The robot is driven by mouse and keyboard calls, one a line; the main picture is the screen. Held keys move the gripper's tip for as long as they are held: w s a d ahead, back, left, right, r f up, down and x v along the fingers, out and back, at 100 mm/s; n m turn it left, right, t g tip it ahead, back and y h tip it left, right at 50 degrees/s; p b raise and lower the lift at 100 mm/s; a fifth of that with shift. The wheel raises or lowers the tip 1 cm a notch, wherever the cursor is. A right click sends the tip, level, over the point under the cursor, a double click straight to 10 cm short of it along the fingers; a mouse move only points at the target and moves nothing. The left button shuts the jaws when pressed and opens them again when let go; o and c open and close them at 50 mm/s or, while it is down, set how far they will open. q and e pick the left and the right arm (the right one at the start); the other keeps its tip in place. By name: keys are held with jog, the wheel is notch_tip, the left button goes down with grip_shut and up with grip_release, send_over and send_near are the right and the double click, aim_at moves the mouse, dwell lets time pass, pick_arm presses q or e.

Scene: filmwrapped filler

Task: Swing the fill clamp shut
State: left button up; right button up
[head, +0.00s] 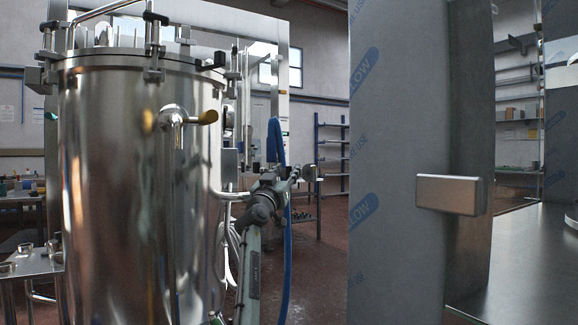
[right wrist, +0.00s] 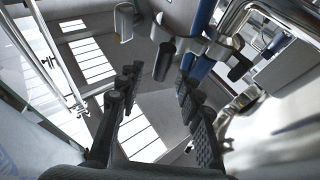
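The fill clamp seems to be the fitting by the blue hose (head: 275,140), right of the steel vessel; in the head view my arm partly hides it. In the right wrist view a dark rounded lever grip (right wrist: 163,62) hangs from a metal fitting, just beyond and between my fingertips. I cannot tell whether the clamp is open or closed. My right gripper (head: 294,175) is raised beside the hose; the right wrist view shows its two dark fingers (right wrist: 158,80) spread apart with nothing held. The blue hose (right wrist: 202,66) is close to the right-hand finger. My left gripper is not in view.
The tall steel vessel (head: 120,180) with clamped lid and a tap (head: 178,118) fills the left. A film-wrapped panel (head: 395,200) with a steel handle block (head: 450,194) stands close on the right. Shelves (head: 331,150) stand behind, with open floor before them.

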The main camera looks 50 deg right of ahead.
jog(key=shift+x, duration=1.25)
grip_shut()
